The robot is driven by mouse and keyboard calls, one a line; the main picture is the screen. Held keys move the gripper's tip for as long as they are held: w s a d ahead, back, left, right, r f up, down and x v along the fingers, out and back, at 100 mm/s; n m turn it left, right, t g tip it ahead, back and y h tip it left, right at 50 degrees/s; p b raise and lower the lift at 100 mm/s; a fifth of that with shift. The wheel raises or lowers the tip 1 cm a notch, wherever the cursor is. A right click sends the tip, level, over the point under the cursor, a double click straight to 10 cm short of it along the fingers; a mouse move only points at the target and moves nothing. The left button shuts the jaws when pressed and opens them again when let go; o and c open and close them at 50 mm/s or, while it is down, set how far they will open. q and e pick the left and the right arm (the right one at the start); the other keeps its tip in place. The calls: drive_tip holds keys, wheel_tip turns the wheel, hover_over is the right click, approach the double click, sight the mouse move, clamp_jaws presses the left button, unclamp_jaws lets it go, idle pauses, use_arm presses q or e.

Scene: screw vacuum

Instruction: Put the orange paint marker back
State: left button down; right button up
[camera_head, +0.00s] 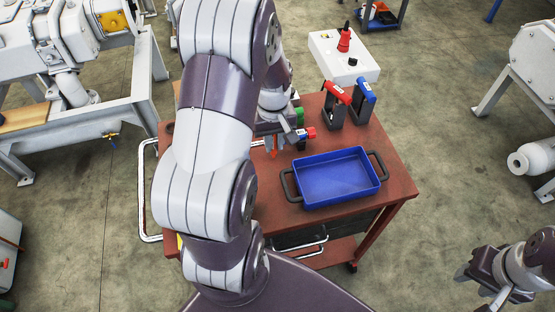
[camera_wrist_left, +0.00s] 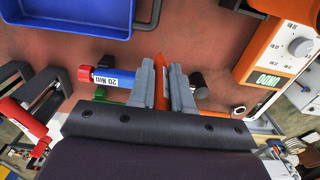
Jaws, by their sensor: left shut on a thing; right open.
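My left gripper (camera_wrist_left: 165,88) is shut on the orange paint marker (camera_wrist_left: 160,66), which shows as a thin orange strip between the grey fingers in the left wrist view. In the head view the left gripper (camera_head: 273,136) is over the red workbench (camera_head: 395,185), left of the blue tray, and largely covered by my own arm. A bit of the orange marker (camera_head: 274,144) shows below it. I cannot tell whether the marker touches anything beneath. My right gripper (camera_head: 482,285) is open and empty at the lower right, beyond the bench.
The blue tray (camera_head: 337,178) is empty. A red-and-blue 20 Nm tool (camera_wrist_left: 105,78) lies close to the left fingers. Red (camera_head: 335,103) and blue (camera_head: 362,99) handled tools stand behind the tray. An orange device (camera_wrist_left: 262,45) with a knob is at the wrist view's right.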

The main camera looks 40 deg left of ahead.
sight(273, 155)
use_arm(q)
wheel_tip(273, 155, down, 8)
drive_tip(key=shift+r, duration=0.15)
drive_tip(key=shift+s, duration=0.1)
drive_tip(key=c, duration=1.1)
unclamp_jaws()
